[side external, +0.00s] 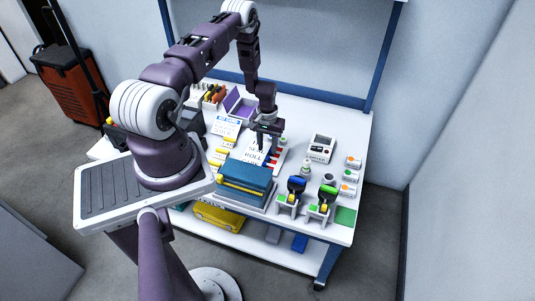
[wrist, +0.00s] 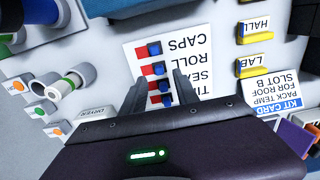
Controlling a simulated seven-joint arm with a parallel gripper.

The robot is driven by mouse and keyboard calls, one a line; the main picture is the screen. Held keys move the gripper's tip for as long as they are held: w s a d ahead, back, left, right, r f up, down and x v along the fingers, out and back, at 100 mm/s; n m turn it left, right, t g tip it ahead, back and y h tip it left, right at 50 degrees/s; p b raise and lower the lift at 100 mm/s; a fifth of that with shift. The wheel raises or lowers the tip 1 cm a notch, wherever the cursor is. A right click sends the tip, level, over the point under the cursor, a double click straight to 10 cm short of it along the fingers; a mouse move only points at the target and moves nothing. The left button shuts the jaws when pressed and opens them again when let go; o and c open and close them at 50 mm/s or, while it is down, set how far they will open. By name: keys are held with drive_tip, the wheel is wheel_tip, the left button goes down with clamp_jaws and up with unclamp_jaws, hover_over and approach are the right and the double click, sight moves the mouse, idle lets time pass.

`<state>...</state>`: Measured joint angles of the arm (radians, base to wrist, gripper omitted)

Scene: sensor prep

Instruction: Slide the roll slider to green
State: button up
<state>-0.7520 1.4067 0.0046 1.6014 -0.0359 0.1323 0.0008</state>
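A white panel (side external: 252,148) lies on the table and reads upside down in the wrist view (wrist: 205,50), with rows for caps, roll, seal and a partly hidden label. Each row has a small slider with a blue knob and red track showing to its left in the wrist view. The roll slider (wrist: 157,70) is second from the top there; I see no green on it. My gripper (wrist: 158,82) is over the panel, fingers apart, with slider rows showing between them. In the side view my gripper (side external: 267,142) points down above the panel and partly hides it.
A blue box (side external: 245,177) stands in front of the panel. A dryer box (side external: 321,149) and round posts are to the right. Yellow-labelled blocks (wrist: 254,67) and a kit card (wrist: 285,103) lie beside the panel.

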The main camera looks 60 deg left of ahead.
sight(268, 156)
wheel_tip(268, 156, down, 4)
drive_tip(key=shift+f, duration=0.15)
clamp_jaws()
idle(1.4)
